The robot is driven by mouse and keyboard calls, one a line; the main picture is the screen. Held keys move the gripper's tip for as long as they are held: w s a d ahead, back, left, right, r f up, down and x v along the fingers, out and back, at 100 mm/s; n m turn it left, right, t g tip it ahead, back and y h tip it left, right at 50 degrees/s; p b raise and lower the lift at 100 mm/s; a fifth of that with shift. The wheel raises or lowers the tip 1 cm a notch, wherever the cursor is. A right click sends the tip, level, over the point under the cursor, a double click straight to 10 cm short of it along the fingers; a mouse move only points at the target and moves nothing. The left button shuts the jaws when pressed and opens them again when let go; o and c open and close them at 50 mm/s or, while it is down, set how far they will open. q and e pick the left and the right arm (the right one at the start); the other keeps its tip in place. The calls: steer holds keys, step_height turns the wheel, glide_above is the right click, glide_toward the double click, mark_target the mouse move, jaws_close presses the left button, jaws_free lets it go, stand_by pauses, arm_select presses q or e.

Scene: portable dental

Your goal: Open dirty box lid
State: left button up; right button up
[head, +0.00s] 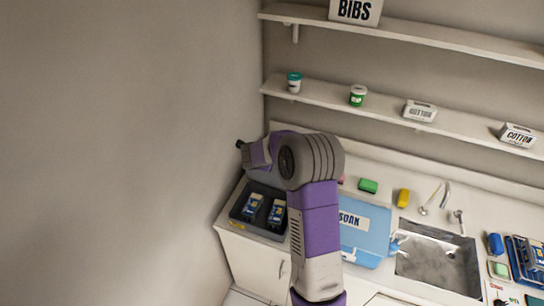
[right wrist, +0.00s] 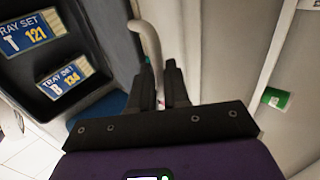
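A dark open box (head: 238,217) stands at the left end of the counter and holds tray packs labelled TRAY SET. It also shows in the right wrist view (right wrist: 52,100). A grey panel, seemingly its raised lid (head: 262,182), stands behind it, mostly hidden by my right arm. My right gripper (head: 241,145) is above the box near the left wall. In the right wrist view its fingers (right wrist: 160,75) are close together around a pale curved handle (right wrist: 148,35). No label naming a dirty box is visible. My left gripper is not in view.
A blue SOAK box (head: 368,245) is right of the dark box, partly behind my arm. A sink (head: 440,265) with taps is further right. Shelves (head: 385,108) run above; a bare wall (head: 130,150) is left.

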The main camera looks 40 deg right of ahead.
steer(key=shift+o, duration=0.2)
steer(key=shift+s+f, duration=0.2)
steer(key=shift+f, duration=0.2)
steer(key=v, duration=0.8)
steer(key=shift+w+d+r, duration=0.2)
steer(key=shift+w+r, duration=0.05)
steer(key=shift+w, duration=0.05)
